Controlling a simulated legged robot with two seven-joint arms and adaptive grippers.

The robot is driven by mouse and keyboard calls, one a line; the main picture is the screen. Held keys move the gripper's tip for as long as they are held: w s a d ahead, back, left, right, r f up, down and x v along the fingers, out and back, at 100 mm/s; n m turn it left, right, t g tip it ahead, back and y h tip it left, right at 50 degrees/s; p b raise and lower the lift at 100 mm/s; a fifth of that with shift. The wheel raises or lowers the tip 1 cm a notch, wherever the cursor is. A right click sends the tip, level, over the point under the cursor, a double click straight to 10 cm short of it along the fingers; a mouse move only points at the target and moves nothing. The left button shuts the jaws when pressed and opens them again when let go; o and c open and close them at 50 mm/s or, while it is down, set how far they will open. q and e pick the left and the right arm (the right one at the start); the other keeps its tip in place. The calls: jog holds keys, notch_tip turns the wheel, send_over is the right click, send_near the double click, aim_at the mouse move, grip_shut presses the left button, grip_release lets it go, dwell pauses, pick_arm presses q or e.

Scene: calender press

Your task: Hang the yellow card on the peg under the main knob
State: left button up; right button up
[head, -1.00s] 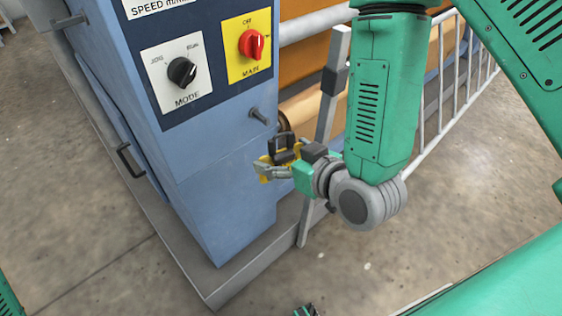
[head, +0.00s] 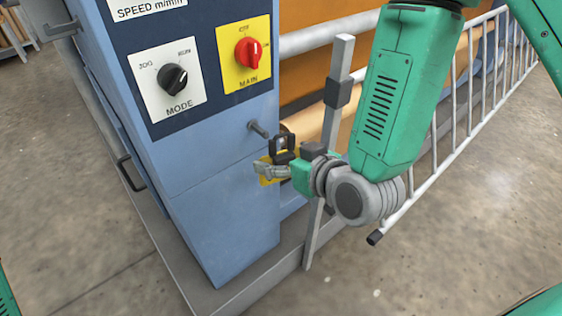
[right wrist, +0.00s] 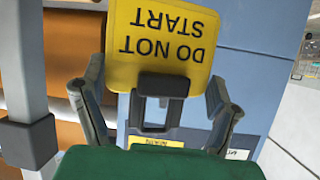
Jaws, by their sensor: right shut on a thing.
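The yellow card (right wrist: 160,42) reads "DO NOT START", upside down in the right wrist view. My right gripper (head: 268,168) is shut on it; only small yellow parts of the card (head: 265,181) show around the fingers in the head view. A black piece with a square opening (right wrist: 155,102) sits between the fingers, in front of the card. The grey peg (head: 258,130) sticks out of the blue cabinet below the red main knob (head: 248,51). The peg is bare. Gripper and card appear just below and right of it. My left gripper is out of view.
The blue cabinet (head: 225,210) carries a black mode knob (head: 174,77) left of the main knob. A grey upright post (head: 328,150) stands just behind my right gripper. A white railing (head: 450,135) runs along the right. Open floor lies in front.

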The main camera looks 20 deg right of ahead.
aim_at(256, 144)
jog(key=shift+w+d, duration=0.25)
jog(key=shift+w, duration=0.05)
jog(key=shift+w+f, duration=0.1)
jog(key=shift+w, duration=0.1)
jog(key=a, duration=0.1)
jog(key=w+a, duration=0.2)
jog(key=shift+a, duration=0.25)
jog(key=shift+c, duration=0.4)
jog(key=shift+w, duration=0.15)
jog(key=shift+c, duration=0.5)
jog(key=shift+w+d, duration=0.2)
jog(key=shift+c, duration=1.2)
jog(key=shift+w+d+f, duration=0.35)
jog(key=shift+w+d, duration=0.15)
jog(key=shift+w, duration=0.2)
jog(key=shift+w+a+f, duration=0.15)
jog(key=shift+w+a, duration=0.05)
jog(key=shift+a, duration=0.6)
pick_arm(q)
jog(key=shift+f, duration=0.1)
pick_arm(e)
jog(key=shift+d, duration=0.45)
jog(key=shift+a, duration=0.1)
